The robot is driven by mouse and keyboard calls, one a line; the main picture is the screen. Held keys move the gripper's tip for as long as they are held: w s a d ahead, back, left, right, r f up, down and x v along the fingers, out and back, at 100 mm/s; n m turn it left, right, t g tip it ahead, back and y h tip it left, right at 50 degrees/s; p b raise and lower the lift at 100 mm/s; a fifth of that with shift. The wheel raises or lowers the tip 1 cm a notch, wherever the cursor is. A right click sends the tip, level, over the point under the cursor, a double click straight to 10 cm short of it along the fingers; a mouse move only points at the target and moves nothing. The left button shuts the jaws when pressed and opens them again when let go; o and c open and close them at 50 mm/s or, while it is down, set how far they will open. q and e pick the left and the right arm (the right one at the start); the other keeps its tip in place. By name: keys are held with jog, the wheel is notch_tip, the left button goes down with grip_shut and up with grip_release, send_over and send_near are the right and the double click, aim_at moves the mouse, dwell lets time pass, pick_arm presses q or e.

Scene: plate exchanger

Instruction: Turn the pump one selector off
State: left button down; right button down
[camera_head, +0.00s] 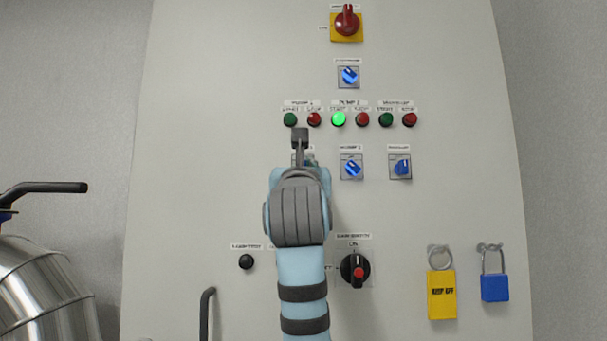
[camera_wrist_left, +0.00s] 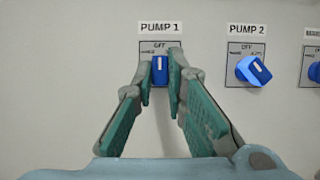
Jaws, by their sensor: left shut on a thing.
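The pump one selector is a blue knob (camera_wrist_left: 160,67) on a grey square plate under the PUMP 1 label, in the left wrist view. Its white mark stands upright, towards the OFF label above it. My left gripper (camera_wrist_left: 162,76) is shut on this knob, with one green-padded finger on each side. In the head view my left gripper (camera_head: 304,160) covers most of the selector, just below the left pair of buttons. My right gripper is in neither view.
The pump two selector (camera_head: 351,168) sits close to the right, turned aslant; another blue selector (camera_head: 402,167) is further right. Green and red buttons, one green lit (camera_head: 338,119), run just above. A black rotary switch (camera_head: 355,269) and padlocks (camera_head: 441,293) are lower right.

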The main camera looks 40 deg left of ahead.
pick_arm(q)
jog(key=shift+s+r, duration=0.1)
jog(key=c, duration=1.6)
grip_release()
jog(key=shift+d, duration=0.1)
jog(key=v, duration=1.2)
jog(key=shift+f, duration=0.2)
